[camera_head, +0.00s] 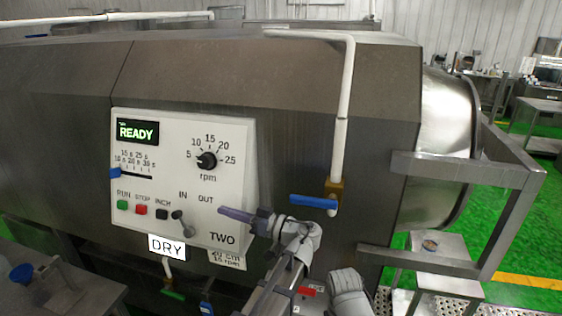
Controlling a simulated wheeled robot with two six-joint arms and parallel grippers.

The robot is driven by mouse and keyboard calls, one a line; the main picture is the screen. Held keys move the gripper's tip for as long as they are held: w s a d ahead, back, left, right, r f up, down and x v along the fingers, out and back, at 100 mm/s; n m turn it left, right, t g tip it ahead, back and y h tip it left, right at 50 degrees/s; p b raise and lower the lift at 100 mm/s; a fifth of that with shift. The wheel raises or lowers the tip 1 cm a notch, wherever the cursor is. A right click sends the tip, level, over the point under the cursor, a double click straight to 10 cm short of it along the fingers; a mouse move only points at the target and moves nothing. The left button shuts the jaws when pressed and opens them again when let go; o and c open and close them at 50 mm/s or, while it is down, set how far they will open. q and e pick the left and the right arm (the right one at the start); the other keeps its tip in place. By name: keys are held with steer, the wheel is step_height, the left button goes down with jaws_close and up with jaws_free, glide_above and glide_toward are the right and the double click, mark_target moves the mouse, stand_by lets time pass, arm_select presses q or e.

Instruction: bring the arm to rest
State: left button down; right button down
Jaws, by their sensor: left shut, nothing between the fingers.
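My left gripper (236,214) is shut and empty, its purple-grey fingers close together. It shows in front of the lower right part of the white control panel (243,150), above the word TWO. Whether it touches the panel I cannot tell. My left arm runs from the gripper down to the bottom edge of the view. My right gripper is not in view.
The panel carries a lit READY display (136,132), an rpm knob (207,160), several buttons and an IN/OUT lever (180,220). A blue-handled valve (313,202) hangs right of the gripper. A metal frame (470,170) and a step stool (440,250) stand at the right.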

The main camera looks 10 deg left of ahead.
arm_select(q)
steer(key=s+f+m+h+b, duration=0.1)
steer(key=f, duration=0.2)
steer(key=s+f+m+h+b, duration=0.1)
steer(key=f, duration=0.3)
steer(key=d+f+m+h+b, duration=0.1)
steer(key=f, duration=0.3)
steer(key=shift+s+f+m+h+b, duration=0.1)
steer(key=shift+s+m+h+b, duration=0.2)
steer(key=shift+s+h+b, duration=0.1)
steer(key=s+d+f+m+h+b, duration=0.2)
steer(key=s+d+f+m+h, duration=0.1)
steer(key=f, duration=0.4)
steer(key=s+d+f+m+h+b, duration=0.2)
steer(key=d+f+h+b, duration=0.1)
steer(key=f, duration=0.4)
steer(key=s+d+f+m+g+h+b, duration=0.1)
steer(key=s+d+f+m+h+b, duration=0.1)
steer(key=s+d+f+m+h, duration=0.2)
steer(key=s+d+f+m+g+h+b, duration=0.1)
steer(key=s+d+f+m+h+b, duration=0.1)
steer(key=d+f, duration=0.6)
steer(key=s+d+m+h, duration=0.1)
steer(key=s+d, duration=0.1)
steer(key=shift+s+m+g+h, duration=0.35)
steer(key=shift+m+g+h, duration=0.05)
